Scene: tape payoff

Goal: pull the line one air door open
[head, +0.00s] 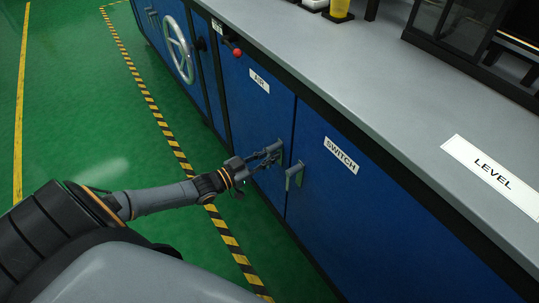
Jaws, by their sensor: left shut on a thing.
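The blue air door (246,112), labelled AIR, is on the front of the cabinet under the grey counter. It looks flush with the front beside it. Its grey handle (279,154) is near the door's right edge. My left arm reaches in from the left, and my left gripper (270,158) is at this handle, shut on it. The fingers cover part of the handle. My right gripper is not in view.
The blue switch door (345,215), with its own handle (294,174), is just right of the air door. A red knob (237,53) and a handwheel (178,48) stick out farther left. The green floor (80,130) before the cabinet is clear.

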